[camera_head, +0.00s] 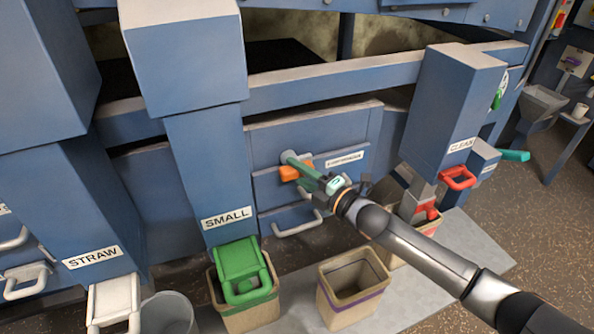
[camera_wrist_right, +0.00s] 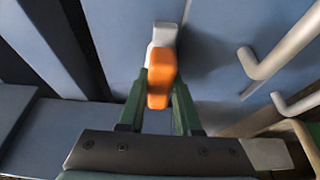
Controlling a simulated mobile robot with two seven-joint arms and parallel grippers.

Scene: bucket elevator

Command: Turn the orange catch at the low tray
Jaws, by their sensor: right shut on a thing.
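The orange catch (camera_head: 291,173) is on the blue front of the low tray (camera_head: 268,187), left of its white label. My right gripper (camera_head: 300,168) reaches it from the right and is shut on it. In the right wrist view the orange catch (camera_wrist_right: 161,78) stands between the two green fingers of my right gripper (camera_wrist_right: 160,105), with a pale grey mount behind it. Part of the catch is hidden by the fingers in the head view. My left gripper is not in view.
A grey handle (camera_head: 297,228) is below the catch. Spouts marked SMALL (camera_head: 226,217) and CLEAN (camera_head: 461,145) flank the tray.

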